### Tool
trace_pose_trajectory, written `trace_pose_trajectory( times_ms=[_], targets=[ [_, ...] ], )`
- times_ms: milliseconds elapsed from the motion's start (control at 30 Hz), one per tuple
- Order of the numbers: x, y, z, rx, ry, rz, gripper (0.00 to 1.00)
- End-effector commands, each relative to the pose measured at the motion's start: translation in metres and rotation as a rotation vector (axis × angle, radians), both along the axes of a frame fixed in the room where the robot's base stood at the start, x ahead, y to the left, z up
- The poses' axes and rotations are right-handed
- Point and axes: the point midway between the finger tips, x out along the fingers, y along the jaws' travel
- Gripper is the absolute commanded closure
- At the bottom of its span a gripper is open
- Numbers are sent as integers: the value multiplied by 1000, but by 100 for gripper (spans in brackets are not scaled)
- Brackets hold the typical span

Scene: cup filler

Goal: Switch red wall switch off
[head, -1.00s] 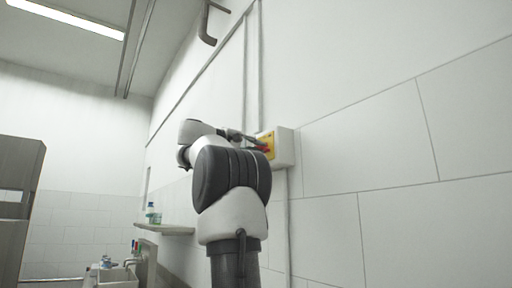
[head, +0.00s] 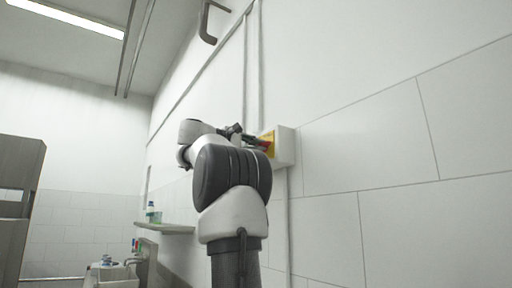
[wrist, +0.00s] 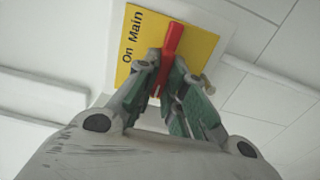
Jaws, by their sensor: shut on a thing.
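The red switch handle (wrist: 172,42) stands out from a yellow plate (wrist: 196,47) on a white wall box. The plate reads "On Main" in the wrist view. My gripper (wrist: 163,85) is shut on the lower part of the red handle, with a green-padded finger on each side of it. In the head view the switch box (head: 285,147) is on the wall at right of centre, and my gripper (head: 257,140) reaches it from the left. The red handle is mostly hidden there by my gripper and arm.
A grey pipe (head: 254,75) runs up the wall above the box. A shelf (head: 165,228) with bottles (head: 152,212) and a sink (head: 118,276) are at the lower left. The tiled wall right of the box is bare.

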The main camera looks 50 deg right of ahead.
Motion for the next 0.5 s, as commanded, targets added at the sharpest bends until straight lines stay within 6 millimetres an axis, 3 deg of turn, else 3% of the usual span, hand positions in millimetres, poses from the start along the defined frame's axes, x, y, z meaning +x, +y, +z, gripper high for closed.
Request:
trace_pose_trajectory(
  times_ms=[267, 300, 400, 500],
  targets=[
    [1, 0, -1, 2, 4, 1, 100],
    [1, 0, -1, 2, 4, 1, 85],
    [1, 0, -1, 2, 4, 1, 67],
    [1, 0, -1, 2, 3, 0, 67]
  ],
)
